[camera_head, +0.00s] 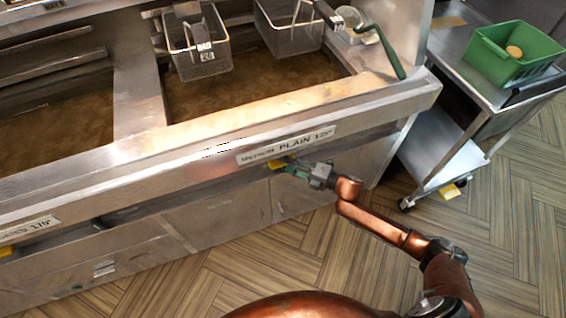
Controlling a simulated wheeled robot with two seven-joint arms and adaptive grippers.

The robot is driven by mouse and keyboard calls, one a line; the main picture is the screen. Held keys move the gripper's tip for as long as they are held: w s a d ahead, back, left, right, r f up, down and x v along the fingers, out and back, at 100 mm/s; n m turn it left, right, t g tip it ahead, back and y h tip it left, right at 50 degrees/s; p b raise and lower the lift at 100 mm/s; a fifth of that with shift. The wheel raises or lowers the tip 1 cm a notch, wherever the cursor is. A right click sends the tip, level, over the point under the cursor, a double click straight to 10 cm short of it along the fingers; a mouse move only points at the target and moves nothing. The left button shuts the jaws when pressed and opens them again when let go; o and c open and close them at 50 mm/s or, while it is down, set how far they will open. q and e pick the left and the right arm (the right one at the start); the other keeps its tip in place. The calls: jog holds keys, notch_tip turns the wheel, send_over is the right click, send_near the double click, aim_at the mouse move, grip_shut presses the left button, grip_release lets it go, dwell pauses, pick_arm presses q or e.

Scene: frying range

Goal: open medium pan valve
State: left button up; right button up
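My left gripper is not in view. The fryer pan behind the label (250,95) holds brownish oil.
Two wire baskets (200,51) (290,27) hang at the pan's back. A green-handled tool (388,50) lies over the right rim. Another yellow handle (6,251) is at the lower left. A metal cart (441,150) with a green basket (514,54) stands at right. Wood-patterned floor is clear in front.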

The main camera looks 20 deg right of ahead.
jog(key=shift+c, duration=0.6)
grip_shut()
jog(key=shift+f, duration=0.1)
